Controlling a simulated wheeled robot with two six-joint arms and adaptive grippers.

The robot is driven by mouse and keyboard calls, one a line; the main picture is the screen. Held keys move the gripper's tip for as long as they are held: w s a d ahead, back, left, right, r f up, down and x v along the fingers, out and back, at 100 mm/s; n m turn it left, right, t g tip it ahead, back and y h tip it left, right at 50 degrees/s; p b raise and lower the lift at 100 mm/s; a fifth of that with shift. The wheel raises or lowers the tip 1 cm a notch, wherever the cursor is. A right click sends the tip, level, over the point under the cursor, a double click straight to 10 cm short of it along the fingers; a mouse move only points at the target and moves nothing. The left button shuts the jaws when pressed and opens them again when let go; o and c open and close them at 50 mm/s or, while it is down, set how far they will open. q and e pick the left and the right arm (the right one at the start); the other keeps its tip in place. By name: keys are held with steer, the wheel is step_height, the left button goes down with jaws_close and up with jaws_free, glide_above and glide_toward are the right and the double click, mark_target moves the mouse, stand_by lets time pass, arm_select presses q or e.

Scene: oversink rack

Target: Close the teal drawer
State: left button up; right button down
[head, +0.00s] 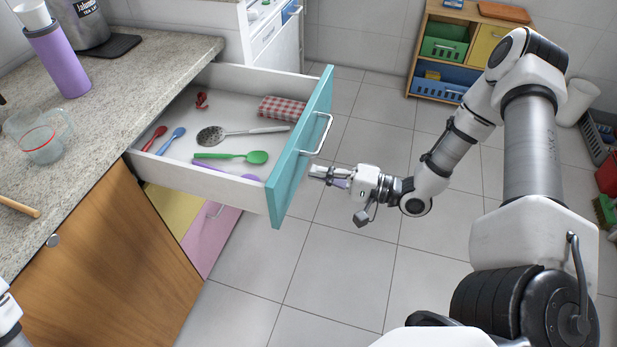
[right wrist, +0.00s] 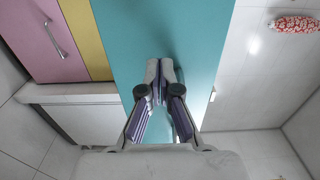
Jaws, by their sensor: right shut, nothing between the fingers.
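The teal drawer (head: 290,175) is pulled far out of the counter in the head view, with its white inside showing. A metal bar handle (head: 319,135) is on its teal front. My right gripper (head: 315,172) is shut and empty, in front of the teal front and below the handle. In the right wrist view, the closed fingertips (right wrist: 160,68) lie over the teal front (right wrist: 150,28), which fills the middle. They are very close to it; I cannot tell whether they touch. My left gripper is not in view.
The drawer holds a slotted spoon (head: 212,135), a green spoon (head: 255,157), other utensils and a checked cloth (head: 283,108). A pink drawer (head: 212,240) sits below. The granite counter (head: 150,75) is at left. Tiled floor (head: 345,260) is clear beside the drawer.

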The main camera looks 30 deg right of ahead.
mark_target(297, 169)
steer(key=shift+x, duration=1.3)
steer(key=shift+w+a, duration=0.1)
steer(key=shift+w+a+f+b, duration=0.1)
steer(key=shift+w+a+b, duration=0.35)
steer(key=shift+b, duration=0.3)
steer(key=b+x, duration=0.5)
steer(key=x, duration=0.6)
steer(key=shift+w+a+f+b, duration=0.1)
steer(key=shift+a+b, duration=0.1)
steer(key=shift+b, duration=0.2)
steer(key=x, duration=2.2)
steer(key=shift+w+a+b, duration=0.2)
steer(key=shift+a+b, duration=0.05)
steer(key=shift+b, duration=0.1)
steer(key=shift+w+a+r, duration=0.1)
steer(key=shift+w+r, duration=0.1)
steer(key=shift+r, duration=0.3)
